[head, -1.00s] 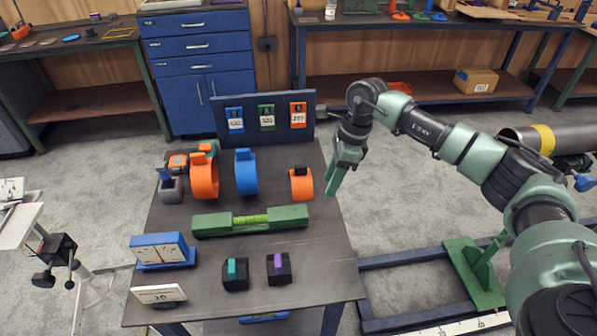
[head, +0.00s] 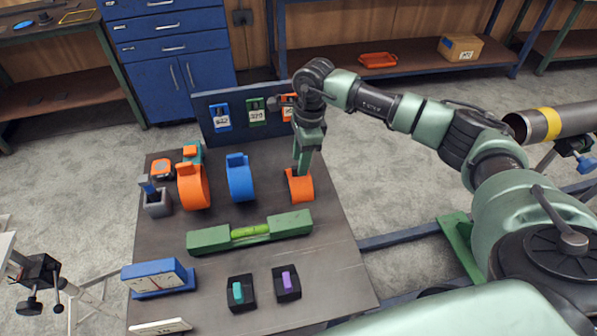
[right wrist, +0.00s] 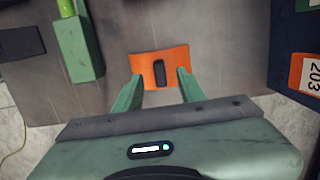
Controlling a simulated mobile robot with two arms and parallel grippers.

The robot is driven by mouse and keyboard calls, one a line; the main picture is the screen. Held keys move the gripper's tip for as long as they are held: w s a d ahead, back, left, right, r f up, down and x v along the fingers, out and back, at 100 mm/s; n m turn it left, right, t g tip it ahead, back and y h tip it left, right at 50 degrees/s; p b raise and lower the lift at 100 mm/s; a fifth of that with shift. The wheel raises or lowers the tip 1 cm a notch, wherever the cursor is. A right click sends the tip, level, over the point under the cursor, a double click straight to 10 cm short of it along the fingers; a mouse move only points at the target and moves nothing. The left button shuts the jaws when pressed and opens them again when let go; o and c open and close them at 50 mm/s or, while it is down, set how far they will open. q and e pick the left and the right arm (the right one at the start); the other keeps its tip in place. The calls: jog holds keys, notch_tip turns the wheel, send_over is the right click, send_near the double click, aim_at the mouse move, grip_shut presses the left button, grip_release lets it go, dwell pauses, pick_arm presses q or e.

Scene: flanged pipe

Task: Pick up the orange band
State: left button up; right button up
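A small orange band (head: 300,187) stands at the right side of the dark table, with a dark tab on top. In the right wrist view the orange band (right wrist: 147,65) lies between and just beyond my fingertips, its dark tab (right wrist: 159,72) midway between them. My right gripper (head: 303,170) points down over this band. In the right wrist view the right gripper (right wrist: 159,82) is open, its green fingers well apart from the tab. I cannot tell whether the fingertips touch the band. A larger orange band (head: 193,187) stands further left. My left gripper is out of view.
A blue band (head: 240,178) stands between the orange ones. A green level (head: 250,233) lies in front of them. An upright tag board (head: 238,102) closes the table's back. Two dark blocks with teal (head: 240,293) and purple (head: 287,283) inserts sit near the front.

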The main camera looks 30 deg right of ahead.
jog(key=shift+a+f, duration=0.25)
jog(key=shift+f, duration=1)
jog(key=shift+w+f, duration=0.1)
jog(key=shift+f, duration=0.25)
grip_shut()
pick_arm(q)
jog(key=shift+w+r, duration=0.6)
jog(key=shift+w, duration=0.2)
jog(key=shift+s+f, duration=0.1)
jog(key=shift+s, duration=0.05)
pick_arm(e)
jog(key=shift+r, duration=0.15)
